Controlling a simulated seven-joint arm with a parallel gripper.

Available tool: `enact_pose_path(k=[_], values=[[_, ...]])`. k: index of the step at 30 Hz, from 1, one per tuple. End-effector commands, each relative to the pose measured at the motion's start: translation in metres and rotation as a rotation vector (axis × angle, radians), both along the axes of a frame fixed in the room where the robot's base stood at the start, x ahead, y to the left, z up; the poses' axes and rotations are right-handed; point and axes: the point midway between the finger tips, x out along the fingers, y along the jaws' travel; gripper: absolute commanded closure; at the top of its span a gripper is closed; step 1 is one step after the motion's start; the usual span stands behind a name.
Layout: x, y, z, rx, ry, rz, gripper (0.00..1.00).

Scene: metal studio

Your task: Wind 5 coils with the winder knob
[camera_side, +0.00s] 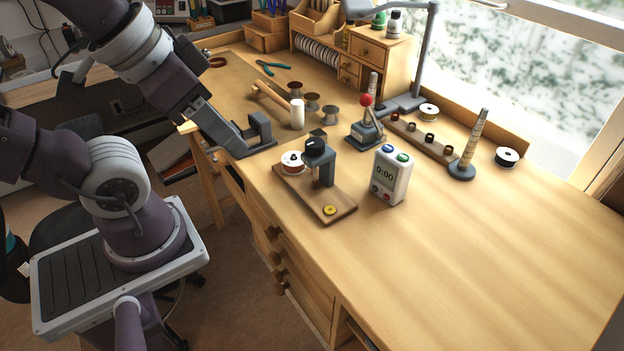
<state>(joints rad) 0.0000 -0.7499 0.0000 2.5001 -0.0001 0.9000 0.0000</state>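The winder is a dark grey post (325,173) on a wooden base (343,209), with a black knob (315,145) on top. A white spool with a red-brown band (293,161) sits at its left, and a small yellow disc (330,210) lies at the base's front end. A white box (391,176) right of the winder has a display reading 0:00. My gripper (250,136) is at the table's left edge, left of and apart from the winder. Its fingers are seen at an angle, and their opening is unclear. I see nothing held in it.
A grey device with a red ball lever (366,101) stands behind the winder. A wooden strip with several small coils (422,138), a tapered post (474,145) and a black-and-white spool (507,157) are to the right. Loose spools (312,102) lie behind. The front right tabletop is clear.

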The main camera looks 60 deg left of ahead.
Motion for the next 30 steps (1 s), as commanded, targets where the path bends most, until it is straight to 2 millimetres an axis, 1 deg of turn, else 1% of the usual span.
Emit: enact_pose_path(k=[1,2,3,4,5,6,8,9,13,17,20,21,23,24,26,27,28,29,30], values=[[0.000,0.000,0.000,0.000,0.000,0.000,0.58],[0.000,0.000,0.001,0.000,-0.001,0.000,0.52],[0.001,0.000,0.006,0.000,-0.003,0.000,0.48],[0.001,0.000,0.012,0.000,-0.004,0.000,0.48],[0.001,0.000,0.020,0.000,-0.006,0.000,0.48],[0.002,0.000,0.035,0.000,-0.008,0.000,0.48],[0.002,0.000,0.056,-0.006,0.004,0.007,0.48],[0.003,-0.004,0.042,-0.065,0.119,0.070,0.48],[0.009,-0.017,0.026,-0.257,0.413,0.253,0.48],[0.025,-0.030,0.023,-0.502,0.722,0.459,0.48],[0.051,-0.033,0.029,-0.751,0.983,0.634,0.48],[0.066,-0.029,0.033,-0.867,1.087,0.703,0.48],[0.091,-0.017,0.040,-1.054,1.242,0.796,0.48],[0.108,-0.004,0.043,-1.186,1.338,0.848,0.48],[0.134,0.022,0.047,-1.389,1.467,0.910,0.48],[0.150,0.044,0.047,-1.528,1.543,0.938,0.48],[0.158,0.058,0.042,-1.611,1.588,0.950,0.48],[0.155,0.051,0.011,-1.583,1.590,0.948,0.48],[0.154,0.049,-0.017,-1.574,1.584,0.945,0.48]])
